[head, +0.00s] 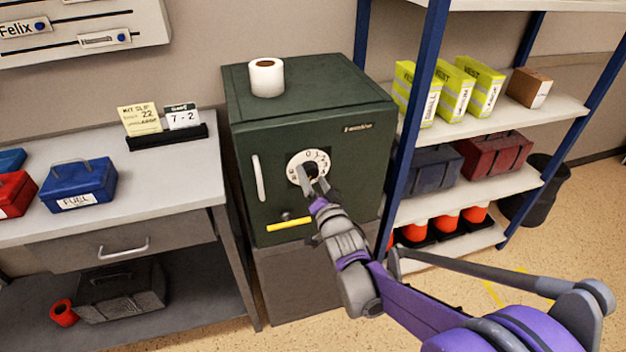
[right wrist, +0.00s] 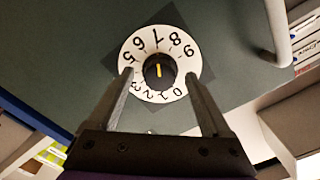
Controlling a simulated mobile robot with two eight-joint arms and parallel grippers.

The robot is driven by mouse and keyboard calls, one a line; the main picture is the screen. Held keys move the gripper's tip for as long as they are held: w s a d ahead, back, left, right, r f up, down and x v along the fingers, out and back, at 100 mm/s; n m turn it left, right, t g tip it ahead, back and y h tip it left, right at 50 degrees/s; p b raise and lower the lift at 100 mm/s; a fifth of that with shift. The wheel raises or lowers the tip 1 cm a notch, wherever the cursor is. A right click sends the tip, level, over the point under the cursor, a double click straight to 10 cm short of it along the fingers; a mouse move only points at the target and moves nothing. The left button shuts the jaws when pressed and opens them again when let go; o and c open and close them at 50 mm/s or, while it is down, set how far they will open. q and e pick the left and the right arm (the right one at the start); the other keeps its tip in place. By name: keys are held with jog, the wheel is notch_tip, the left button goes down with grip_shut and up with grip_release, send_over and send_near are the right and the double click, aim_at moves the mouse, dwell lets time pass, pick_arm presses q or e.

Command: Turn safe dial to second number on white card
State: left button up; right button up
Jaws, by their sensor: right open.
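The white card (head: 183,117) stands in a black holder on the desk and reads 7 - 2. The dial (head: 295,164) is a white numbered ring on the dark green safe's front (head: 340,120). In the right wrist view the ring (right wrist: 175,38) appears upside down, with a black knob (right wrist: 151,77) bearing a short yellow mark. The mark lies along the line between 7 and 1; I cannot tell which end points. My right gripper (head: 314,177) is open in front of the dial, its fingers (right wrist: 159,75) either side of the knob, apparently not gripping it. My left gripper is out of view.
A yellow lever (head: 289,224) sits below the dial and a pale vertical handle (head: 260,178) to its left. A white roll (head: 267,77) stands on the safe. A yellow slip (head: 139,119) stands beside the white card. Blue-posted shelves (head: 560,109) stand close on the right.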

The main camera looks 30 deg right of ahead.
grip_shut()
dwell(0.5)
